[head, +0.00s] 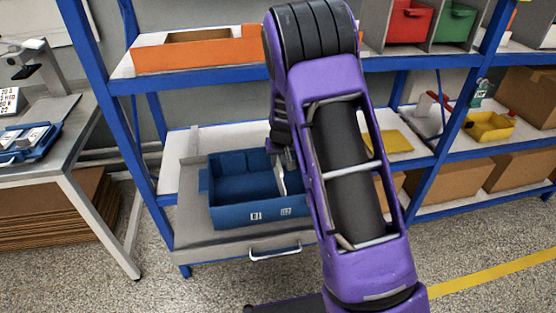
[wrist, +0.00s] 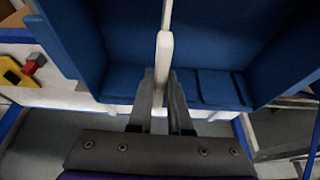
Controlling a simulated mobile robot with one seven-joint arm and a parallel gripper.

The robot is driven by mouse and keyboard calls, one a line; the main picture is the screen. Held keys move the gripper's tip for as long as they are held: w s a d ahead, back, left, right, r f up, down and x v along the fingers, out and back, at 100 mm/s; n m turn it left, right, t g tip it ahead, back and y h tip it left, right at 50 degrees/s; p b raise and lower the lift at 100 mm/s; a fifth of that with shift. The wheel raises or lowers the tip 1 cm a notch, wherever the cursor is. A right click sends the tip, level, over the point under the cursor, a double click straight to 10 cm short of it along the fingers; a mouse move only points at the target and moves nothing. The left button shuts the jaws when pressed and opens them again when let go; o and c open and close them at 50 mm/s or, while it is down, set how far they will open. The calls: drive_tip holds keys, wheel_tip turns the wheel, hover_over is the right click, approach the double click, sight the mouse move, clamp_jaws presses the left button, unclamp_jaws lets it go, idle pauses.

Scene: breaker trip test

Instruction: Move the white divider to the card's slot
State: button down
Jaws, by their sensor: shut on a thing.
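The white divider (wrist: 164,60) stands on edge at the blue bin, between its side walls in the wrist view. My gripper (wrist: 163,88) is shut on the divider's near end, one finger on each side. In the head view the blue bin (head: 232,213) sits on a grey pull-out shelf with a handle, with two small white labels on its front. The divider shows there as a thin white strip (head: 281,181), partly hidden by my arm. My gripper (head: 287,160) is mostly hidden behind my purple arm. I cannot tell whether the divider sits in a slot.
Blue shelf posts (head: 122,130) stand on both sides. An orange bin (head: 195,55) is on the shelf above. A yellow bin (head: 489,126) and cardboard boxes (head: 515,167) are to the right. A table with a blue tray (head: 30,143) stands at the left.

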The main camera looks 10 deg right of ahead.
drive_tip(key=shift+f, duration=1.65)
drive_tip(key=c, duration=0.8)
unclamp_jaws()
drive_tip(key=shift+o, duration=0.2)
drive_tip(key=p+v, duration=0.3)
drive_tip(key=v, duration=1.4)
drive_tip(key=shift+r, duration=0.15)
drive_tip(key=shift+s+d, duration=0.1)
drive_tip(key=shift+s, duration=0.05)
